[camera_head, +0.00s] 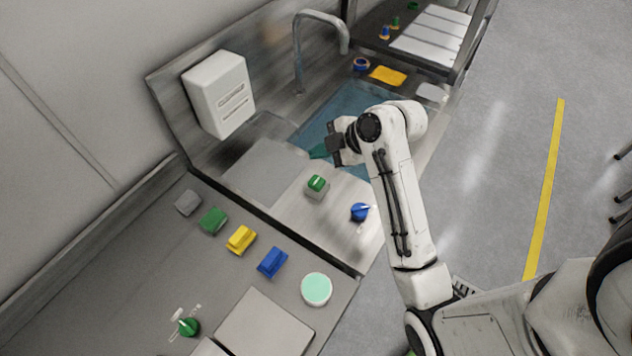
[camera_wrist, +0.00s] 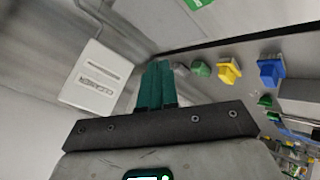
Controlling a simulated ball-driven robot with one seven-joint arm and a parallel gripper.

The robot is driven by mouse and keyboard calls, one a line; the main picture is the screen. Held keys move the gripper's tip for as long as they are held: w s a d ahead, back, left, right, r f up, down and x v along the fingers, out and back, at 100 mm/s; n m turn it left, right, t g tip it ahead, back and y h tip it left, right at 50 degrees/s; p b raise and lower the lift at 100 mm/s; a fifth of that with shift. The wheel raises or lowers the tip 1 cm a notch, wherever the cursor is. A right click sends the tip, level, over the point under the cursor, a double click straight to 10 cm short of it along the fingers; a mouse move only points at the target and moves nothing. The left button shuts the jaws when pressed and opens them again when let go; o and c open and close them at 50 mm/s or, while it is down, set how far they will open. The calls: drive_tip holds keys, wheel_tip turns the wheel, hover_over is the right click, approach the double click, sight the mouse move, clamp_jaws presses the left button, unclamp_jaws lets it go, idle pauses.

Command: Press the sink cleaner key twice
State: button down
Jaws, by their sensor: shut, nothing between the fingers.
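A green key (camera_head: 317,183) on a small grey base stands on the steel deck in front of the sink basin (camera_head: 345,110). A blue knob (camera_head: 359,212) sits to its right on the same deck. No readable label shows which control is the sink cleaner key. My gripper (camera_head: 319,153) is above the near edge of the basin, above and apart from the green key in the picture. Its teal fingers are together and empty; they also show in the wrist view (camera_wrist: 156,85).
A white wall box (camera_head: 219,94) hangs left of the curved tap (camera_head: 299,60). The left counter carries grey, green, yellow (camera_head: 241,239) and blue blocks (camera_head: 272,262), a mint round button (camera_head: 316,289) and a green knob (camera_head: 189,326). A yellow cloth-like piece (camera_head: 388,76) lies behind the basin.

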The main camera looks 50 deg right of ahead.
drive_tip(key=b, duration=0.5)
hover_over(313, 180)
drive_tip(key=s, duration=0.2)
drive_tip(key=f, duration=0.6)
drive_tip(key=shift+d+f, duration=0.2)
drive_tip(key=shift+f, duration=0.2)
drive_tip(key=shift+w+f+b, duration=0.1)
drive_tip(key=shift+f+b, duration=0.3)
drive_tip(key=shift+f, duration=0.05)
drive_tip(key=shift+f, duration=0.1)
idle(0.4)
drive_tip(key=shift+f, duration=0.3)
drive_tip(key=shift+f+b, duration=0.7)
drive_tip(key=shift+f, duration=0.15)
idle(0.9)
drive_tip(key=shift+r, duration=0.1)
drive_tip(key=shift+r+p, duration=1.2)
drive_tip(key=shift+r+p, duration=2.25)
drive_tip(key=shift+r, duration=0.25)
